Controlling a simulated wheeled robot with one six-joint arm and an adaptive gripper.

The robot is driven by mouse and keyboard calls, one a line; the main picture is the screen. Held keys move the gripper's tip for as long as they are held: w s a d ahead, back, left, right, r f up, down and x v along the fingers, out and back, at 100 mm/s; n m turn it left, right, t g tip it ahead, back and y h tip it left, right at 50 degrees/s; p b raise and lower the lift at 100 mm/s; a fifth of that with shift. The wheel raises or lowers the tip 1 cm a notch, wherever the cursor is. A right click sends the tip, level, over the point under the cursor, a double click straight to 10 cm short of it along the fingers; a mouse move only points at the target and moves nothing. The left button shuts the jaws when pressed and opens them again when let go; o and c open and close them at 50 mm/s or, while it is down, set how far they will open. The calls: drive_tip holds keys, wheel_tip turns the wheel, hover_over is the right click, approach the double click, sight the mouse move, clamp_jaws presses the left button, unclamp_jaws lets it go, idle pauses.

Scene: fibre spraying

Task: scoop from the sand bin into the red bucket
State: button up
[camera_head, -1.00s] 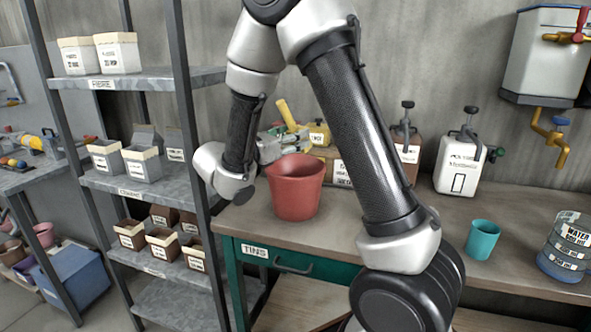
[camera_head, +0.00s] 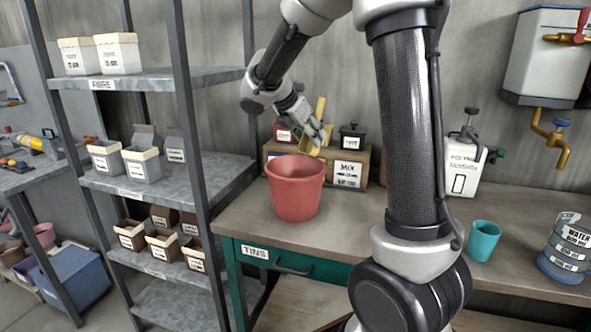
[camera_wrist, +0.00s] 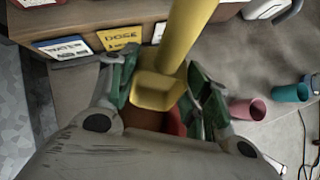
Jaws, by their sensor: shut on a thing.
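My gripper (camera_head: 314,132) is shut on a yellow scoop (camera_head: 321,108), behind and just above the far right rim of the red bucket (camera_head: 295,192). In the wrist view the scoop (camera_wrist: 186,40) stands between my green-padded fingers (camera_wrist: 160,92), its boxy lower end near me. A sliver of red (camera_wrist: 176,123) shows below it, probably the bucket. The bucket stands upright on the workbench; its inside is mostly hidden. I cannot see what the scoop holds. I cannot make out a sand label on any bin.
A wooden box labelled MIX (camera_head: 349,172) stands behind the bucket. A teal cup (camera_head: 482,240) and a water container (camera_head: 566,246) stand on the bench (camera_head: 250,215) to the right. A metal shelf with labelled boxes (camera_head: 143,163) is close on the left.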

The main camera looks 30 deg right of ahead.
drive_tip(key=shift+w+d+f+y, duration=0.2)
drive_tip(key=shift+d+y, duration=0.3)
drive_tip(key=shift+y, duration=0.4)
drive_tip(key=shift+w+d+r+g+y, duration=0.1)
drive_tip(key=shift+d+r+g+y, duration=0.2)
drive_tip(key=shift+r+g+y, duration=0.25)
drive_tip(key=shift+d+f+y, duration=0.25)
drive_tip(key=shift+d+y, duration=0.05)
drive_tip(key=shift+y, duration=0.25)
drive_tip(key=w+d+g+y, duration=0.2)
drive_tip(key=d+y, duration=0.5)
drive_tip(key=y, duration=0.1)
drive_tip(key=shift+w+d+r+g+b, duration=0.2)
drive_tip(key=shift+d+g+b, duration=0.05)
drive_tip(key=shift+g+b, duration=0.15)
